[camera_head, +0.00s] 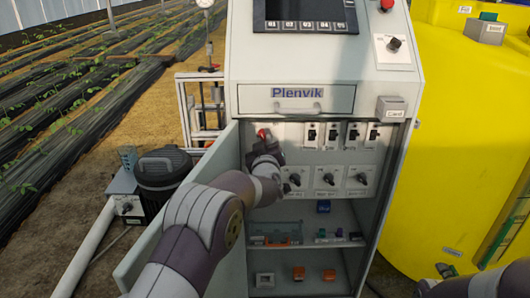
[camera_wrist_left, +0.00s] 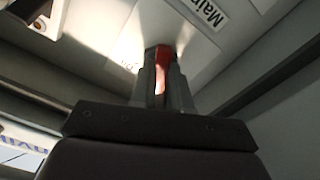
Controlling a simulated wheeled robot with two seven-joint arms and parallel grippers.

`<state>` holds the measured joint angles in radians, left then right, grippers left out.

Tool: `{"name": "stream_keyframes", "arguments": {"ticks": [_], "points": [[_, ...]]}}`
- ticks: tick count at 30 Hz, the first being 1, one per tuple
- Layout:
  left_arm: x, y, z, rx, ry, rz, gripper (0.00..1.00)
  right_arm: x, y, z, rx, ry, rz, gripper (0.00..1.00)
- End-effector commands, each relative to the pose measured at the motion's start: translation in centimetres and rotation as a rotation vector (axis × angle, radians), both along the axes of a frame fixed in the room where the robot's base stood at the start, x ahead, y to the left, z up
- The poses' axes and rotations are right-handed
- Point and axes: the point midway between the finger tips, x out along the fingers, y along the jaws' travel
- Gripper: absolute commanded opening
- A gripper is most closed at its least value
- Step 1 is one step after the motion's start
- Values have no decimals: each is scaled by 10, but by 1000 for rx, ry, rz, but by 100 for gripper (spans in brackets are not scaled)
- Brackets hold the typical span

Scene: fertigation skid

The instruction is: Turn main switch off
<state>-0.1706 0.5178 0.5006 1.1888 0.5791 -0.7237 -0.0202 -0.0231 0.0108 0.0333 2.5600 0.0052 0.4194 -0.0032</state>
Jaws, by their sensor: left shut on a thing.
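The main switch has a red handle (camera_head: 263,133), at the upper left inside the open cabinet. It also shows as a red handle (camera_wrist_left: 163,58) in the left wrist view, beside a white label (camera_wrist_left: 207,12) whose visible letters begin "Main". My left gripper (camera_head: 264,144) reaches into the cabinet at this switch. Its fingers (camera_wrist_left: 162,85) are shut on the red handle, one on each side. The gripper hides most of the switch in the head view, so its exact angle cannot be told. Part of my right arm shows at the lower right, away from the cabinet; its jaw state is unclear.
Several breakers (camera_head: 333,133) and rotary knobs (camera_head: 328,179) sit close right of the gripper. The open cabinet door (camera_head: 190,205) stands left. A drawer handle (camera_head: 299,107) juts out above. A yellow tank (camera_head: 450,130) stands right. Shelves (camera_head: 300,243) with small parts lie below.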

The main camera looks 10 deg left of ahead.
Motion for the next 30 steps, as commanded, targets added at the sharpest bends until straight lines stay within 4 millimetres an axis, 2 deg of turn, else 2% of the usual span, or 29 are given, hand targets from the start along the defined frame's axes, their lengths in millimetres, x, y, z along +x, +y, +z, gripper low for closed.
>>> {"name": "stream_keyframes", "arguments": {"ticks": [1, 3, 12, 30], "points": [[0, 0, -6, -38, -6, 0, 0, 0, 0, -9, 0, 0, 0, 43], [0, 0, -6, -92, -17, -1, 0, 0, 0, -14, 0, 0, 0, 43], [0, -1, -3, -269, -53, -1, 0, 0, 0, -31, 0, 0, 0, 43], [0, -1, -1, -360, -70, -1, 0, 0, 0, -37, 0, 0, 0, 43]]}}
